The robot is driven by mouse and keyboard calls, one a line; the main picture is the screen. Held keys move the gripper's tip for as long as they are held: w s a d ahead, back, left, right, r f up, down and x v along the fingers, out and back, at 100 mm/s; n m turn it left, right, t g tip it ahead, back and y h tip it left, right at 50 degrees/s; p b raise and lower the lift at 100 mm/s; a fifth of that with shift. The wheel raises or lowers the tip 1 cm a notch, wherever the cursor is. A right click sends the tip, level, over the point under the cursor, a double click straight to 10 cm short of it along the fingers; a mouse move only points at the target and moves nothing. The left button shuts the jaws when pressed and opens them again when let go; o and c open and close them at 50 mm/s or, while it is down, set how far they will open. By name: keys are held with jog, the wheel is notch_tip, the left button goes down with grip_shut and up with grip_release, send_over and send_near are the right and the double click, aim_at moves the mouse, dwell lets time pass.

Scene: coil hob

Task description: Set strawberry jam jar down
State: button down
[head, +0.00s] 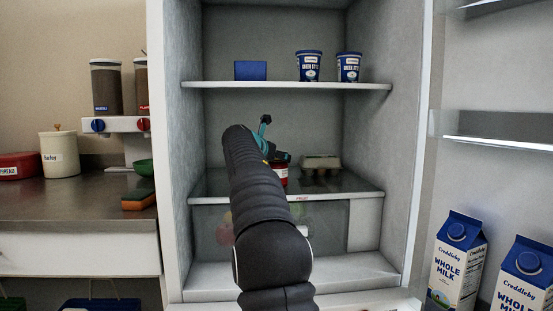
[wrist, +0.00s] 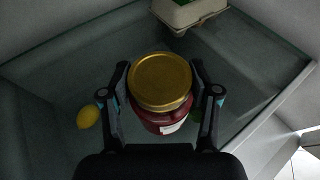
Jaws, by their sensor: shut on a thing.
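The strawberry jam jar (wrist: 160,82) has a gold lid and a red body with a white label. In the wrist view it sits upright between the two fingers of my gripper (wrist: 162,88), which is shut on it. In the head view a red part of the jar (head: 281,175) shows just past my arm, over the lower fridge shelf (head: 330,197). My gripper (head: 272,155) is partly hidden by the arm there. I cannot tell whether the jar's base touches the glass shelf.
An egg carton (head: 321,163) stands on the same shelf, right of the jar. A yellow fruit (wrist: 87,117) shows left of my gripper, seemingly below the glass. A blue box (head: 250,70) and two tubs (head: 309,66) stand on the shelf above. The fridge door holds milk cartons (head: 457,262).

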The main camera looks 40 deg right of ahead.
jog(key=shift+c, duration=1.2)
grip_release()
jog(key=shift+f, duration=0.1)
jog(key=v, duration=1.2)
jog(key=shift+b, duration=0.4)
jog(key=shift+s, duration=0.1)
